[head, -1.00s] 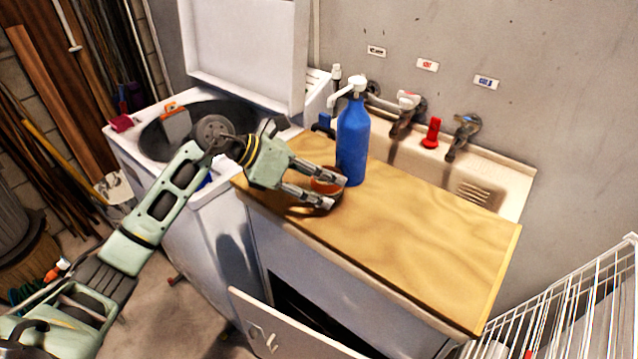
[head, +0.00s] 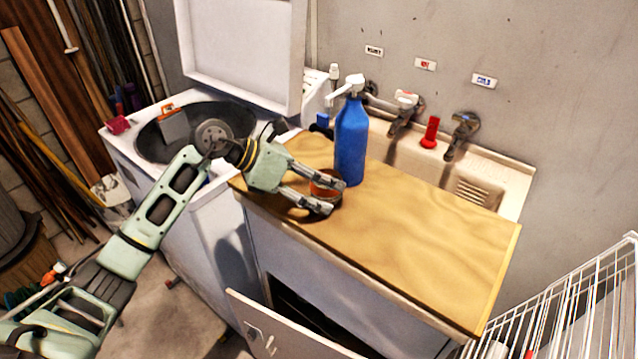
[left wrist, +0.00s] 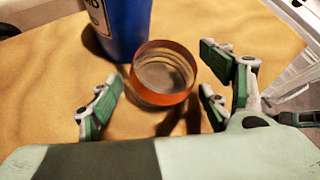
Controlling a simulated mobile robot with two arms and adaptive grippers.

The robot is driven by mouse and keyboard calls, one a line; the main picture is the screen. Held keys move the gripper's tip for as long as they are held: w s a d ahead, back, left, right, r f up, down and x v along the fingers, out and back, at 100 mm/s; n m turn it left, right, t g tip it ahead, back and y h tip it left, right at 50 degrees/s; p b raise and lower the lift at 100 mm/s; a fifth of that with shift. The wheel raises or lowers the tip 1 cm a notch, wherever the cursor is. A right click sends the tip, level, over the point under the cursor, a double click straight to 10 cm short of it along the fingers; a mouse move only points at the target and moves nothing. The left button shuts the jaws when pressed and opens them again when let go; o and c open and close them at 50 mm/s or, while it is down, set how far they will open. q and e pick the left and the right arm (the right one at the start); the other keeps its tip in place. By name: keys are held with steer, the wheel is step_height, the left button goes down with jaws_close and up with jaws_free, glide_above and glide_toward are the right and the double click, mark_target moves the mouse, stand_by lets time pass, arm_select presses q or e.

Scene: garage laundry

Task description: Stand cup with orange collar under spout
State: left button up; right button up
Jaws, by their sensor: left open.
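The cup with the orange collar (head: 325,181) stands on the wooden counter, close to the front left of the blue pump bottle (head: 351,142). The bottle's white spout (head: 340,92) points left, high above the cup's side of the bottle. My left gripper (head: 335,197) is open, with its fingers on either side of the cup, which they partly hide in the head view. In the left wrist view the cup's orange rim (left wrist: 137,73) is round and seen from above, between the open fingers (left wrist: 160,86), beside the blue bottle (left wrist: 126,25). My right gripper is not in view.
The wooden counter (head: 430,245) is clear to the right of the bottle. Behind it is a sink (head: 500,175) with taps and a red object (head: 430,132). An open-lidded washer (head: 150,165) stands left. A cabinet door (head: 275,330) hangs open below; a wire rack (head: 570,300) stands right.

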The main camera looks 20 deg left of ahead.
arm_select(q)
steer(key=shift+a+r, duration=0.2)
steer(key=shift+r, duration=0.05)
steer(key=b+v, duration=0.2)
steer(key=v, duration=0.9)
steer(key=shift+a+r, duration=0.15)
steer(key=shift+r, duration=0.05)
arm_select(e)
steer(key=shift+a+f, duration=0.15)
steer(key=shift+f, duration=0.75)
arm_select(q)
steer(key=shift+s+a, duration=0.1)
steer(key=shift+s, duration=0.1)
